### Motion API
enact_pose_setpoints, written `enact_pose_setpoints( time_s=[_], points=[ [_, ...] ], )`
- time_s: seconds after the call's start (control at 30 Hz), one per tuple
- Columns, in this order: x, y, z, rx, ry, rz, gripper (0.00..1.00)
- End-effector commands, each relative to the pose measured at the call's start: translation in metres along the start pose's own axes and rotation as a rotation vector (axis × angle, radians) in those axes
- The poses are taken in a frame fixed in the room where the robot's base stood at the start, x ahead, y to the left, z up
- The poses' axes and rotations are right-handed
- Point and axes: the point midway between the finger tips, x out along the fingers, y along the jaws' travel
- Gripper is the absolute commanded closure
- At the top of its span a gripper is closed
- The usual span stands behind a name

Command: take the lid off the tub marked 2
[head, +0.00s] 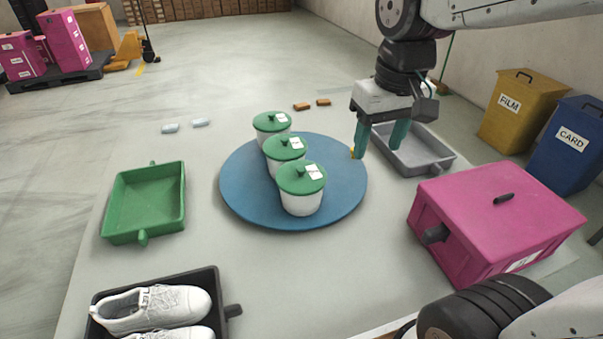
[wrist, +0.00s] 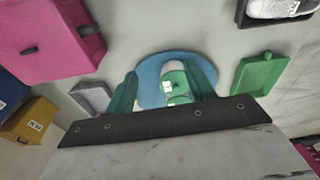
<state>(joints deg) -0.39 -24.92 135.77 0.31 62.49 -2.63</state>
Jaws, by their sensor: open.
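Three white tubs with green lids stand in a row on a round blue turntable (head: 345,190). The nearest tub (head: 302,203) has its green lid (head: 299,178) on, with a knob and a white label. The middle tub (head: 272,166) and the far tub (head: 262,136) also wear lids with labels. The label marks are too small to read, so I cannot tell which is tub 2. My gripper (head: 382,141) is open and empty, above the table right of the tubs, near the turntable's far right edge. In the wrist view the tubs (wrist: 174,80) show between its fingers, partly hidden.
A grey tray (head: 435,152) lies behind my gripper. A pink box (head: 500,215) stands at right, a green tray (head: 145,202) at left. A black tray (head: 222,290) holds white shoes (head: 160,305) at front left. Bare table surrounds the turntable.

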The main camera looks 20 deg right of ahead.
Motion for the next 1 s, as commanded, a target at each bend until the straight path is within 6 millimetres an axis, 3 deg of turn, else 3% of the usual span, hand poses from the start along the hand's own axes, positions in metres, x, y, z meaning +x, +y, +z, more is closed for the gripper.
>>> enact_pose_setpoints(
  time_s=[0.03, 0.1, 0.27, 0.5, 0.73, 1.0],
  points=[
    [0.009, -0.001, -0.026, -0.012, -0.01, -0.003, 0.46],
    [0.02, -0.002, -0.059, -0.027, -0.008, -0.005, 0.46],
    [0.059, -0.003, -0.133, -0.059, -0.007, -0.01, 0.46],
    [0.147, -0.003, -0.229, -0.104, -0.003, -0.015, 0.46],
    [0.229, -0.004, -0.282, -0.134, 0.0, -0.017, 0.46],
    [0.268, -0.005, -0.298, -0.145, 0.003, -0.018, 0.46]
  ],
)
